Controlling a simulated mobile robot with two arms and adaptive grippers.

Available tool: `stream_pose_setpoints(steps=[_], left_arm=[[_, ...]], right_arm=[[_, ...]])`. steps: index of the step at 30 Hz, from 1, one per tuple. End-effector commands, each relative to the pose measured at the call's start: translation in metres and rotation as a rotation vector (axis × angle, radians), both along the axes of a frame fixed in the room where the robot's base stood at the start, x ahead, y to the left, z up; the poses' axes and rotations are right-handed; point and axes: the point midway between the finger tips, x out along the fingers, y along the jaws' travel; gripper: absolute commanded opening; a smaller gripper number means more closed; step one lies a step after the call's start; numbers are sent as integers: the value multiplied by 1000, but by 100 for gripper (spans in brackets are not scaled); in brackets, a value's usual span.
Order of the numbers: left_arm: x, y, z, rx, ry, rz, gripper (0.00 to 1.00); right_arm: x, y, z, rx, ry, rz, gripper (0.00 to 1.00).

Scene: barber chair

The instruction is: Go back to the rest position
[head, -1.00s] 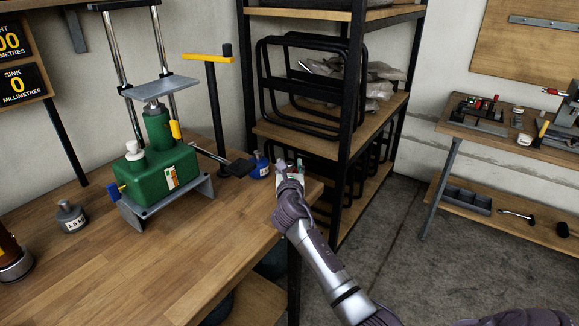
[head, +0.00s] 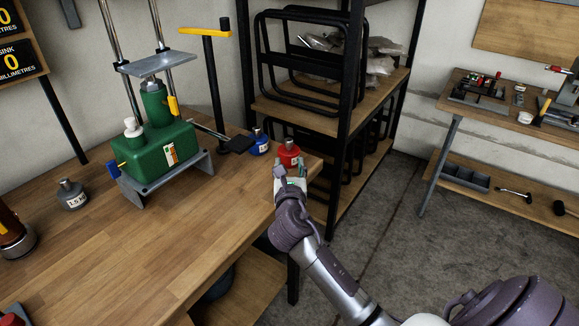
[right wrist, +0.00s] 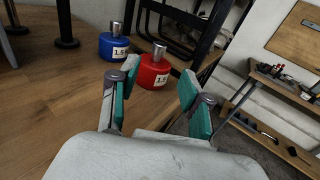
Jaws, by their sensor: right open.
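My right gripper (head: 291,174) is open and empty at the right end of the wooden workbench (head: 150,255). A red weight (head: 289,154) stands upright on the bench corner, just beyond the fingertips. In the right wrist view the open fingers (right wrist: 160,82) point towards the red weight (right wrist: 154,70), and nothing is held between them. A blue weight (head: 258,143) stands to the left of the red one and also shows in the right wrist view (right wrist: 113,46). My left gripper is not in view.
A green hydraulic press (head: 158,150) with a long handle stands on the bench. A grey weight (head: 72,195) is at its left. A shelf rack (head: 345,130) stands close behind the bench corner. Open floor (head: 400,220) lies to the right, before another table (head: 480,105).

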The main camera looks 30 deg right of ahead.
Motion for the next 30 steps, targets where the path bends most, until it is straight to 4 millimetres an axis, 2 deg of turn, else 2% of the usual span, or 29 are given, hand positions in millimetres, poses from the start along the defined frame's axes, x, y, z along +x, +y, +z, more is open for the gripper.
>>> stream_pose_setpoints(steps=[16,19,23,26,30], left_arm=[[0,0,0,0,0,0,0],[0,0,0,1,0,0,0],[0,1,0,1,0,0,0],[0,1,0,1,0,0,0],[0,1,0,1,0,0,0]], right_arm=[[-2,1,0,2,0,0,48],[-8,3,-8,63,-8,-4,48],[-35,11,-41,362,-54,-42,48],[-73,25,-80,737,-106,-133,48],[-138,53,-131,1278,-185,-370,48]])
